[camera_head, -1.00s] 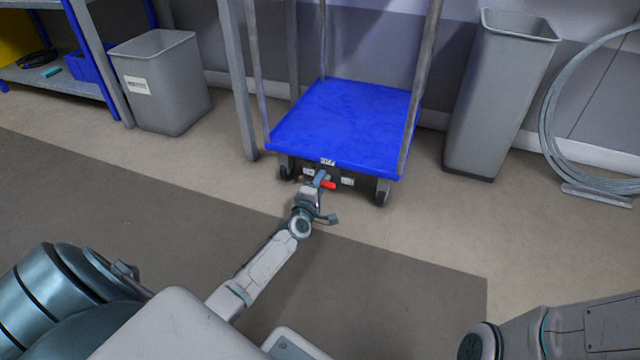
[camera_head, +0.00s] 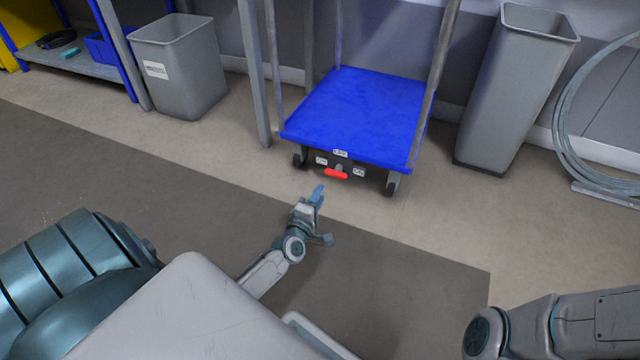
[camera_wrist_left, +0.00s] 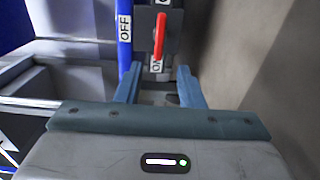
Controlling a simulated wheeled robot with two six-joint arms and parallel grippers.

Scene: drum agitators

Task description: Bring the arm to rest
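My left gripper (camera_head: 318,196) is in front of the blue cart, below and apart from its red lever (camera_head: 337,173). In the left wrist view my left gripper (camera_wrist_left: 160,90) has its two blue fingers spread with nothing between them. The red lever (camera_wrist_left: 160,36) is beyond the fingertips there, upright in the picture on a dark box. Its lower end points at a label reading ON; an OFF label is on the blue edge to the left. In the head view the lever lies level between two white labels. My right gripper is out of view.
The blue cart (camera_head: 357,112) stands between grey posts. A grey bin (camera_head: 184,78) is to its left, a taller grey bin (camera_head: 512,90) to its right. Coiled hose (camera_head: 572,125) is at the far right, a shelf (camera_head: 88,68) at the far left. The floor nearer me is clear.

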